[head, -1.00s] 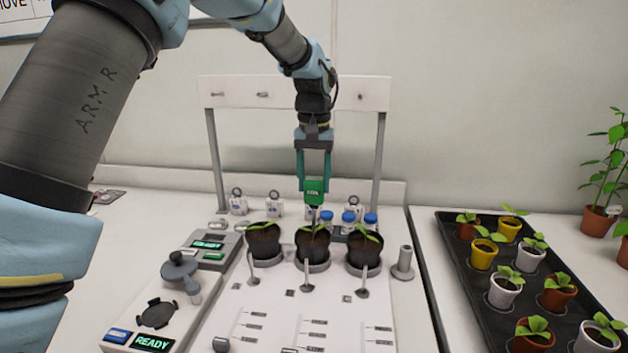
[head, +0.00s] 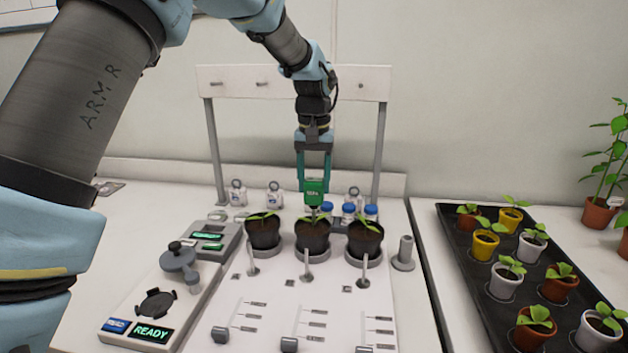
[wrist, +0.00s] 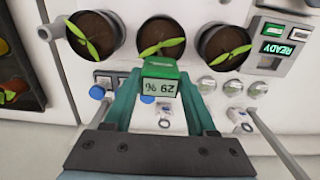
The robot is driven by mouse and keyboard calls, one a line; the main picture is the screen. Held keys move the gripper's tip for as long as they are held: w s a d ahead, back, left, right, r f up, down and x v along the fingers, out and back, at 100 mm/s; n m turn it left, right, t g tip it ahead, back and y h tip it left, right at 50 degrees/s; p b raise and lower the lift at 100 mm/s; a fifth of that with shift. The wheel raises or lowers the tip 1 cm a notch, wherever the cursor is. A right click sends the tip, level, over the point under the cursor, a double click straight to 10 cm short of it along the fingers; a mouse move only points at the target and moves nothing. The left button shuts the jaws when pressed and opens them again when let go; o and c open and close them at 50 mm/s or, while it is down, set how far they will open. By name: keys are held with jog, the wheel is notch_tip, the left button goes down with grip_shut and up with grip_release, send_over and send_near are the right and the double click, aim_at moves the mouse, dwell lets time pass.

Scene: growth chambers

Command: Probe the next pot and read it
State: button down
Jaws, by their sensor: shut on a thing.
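Three dark pots with seedlings stand in a row on the white bench: the left pot (head: 262,234), the middle pot (head: 312,238) and the right pot (head: 365,240). My gripper (head: 314,180) is shut on a green probe (head: 315,190), held upright over the middle pot. A thin shaft runs down from the probe among the leaves; I cannot tell how deep its tip sits. In the wrist view the probe (wrist: 160,82) shows a lit percent figure, too small to read surely. The middle pot's soil (wrist: 162,40) is right beside it there.
A console with a READY screen (head: 152,333) is at the front left. Blue-capped vials (head: 348,210) stand behind the pots, under a white rack (head: 292,84). Each pot has a slider below it. A black tray (head: 466,272) of potted seedlings is on the right.

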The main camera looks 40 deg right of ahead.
jog(key=shift+f, duration=0.7)
jog(key=shift+b, duration=0.3)
jog(key=shift+c, duration=0.6)
grip_release()
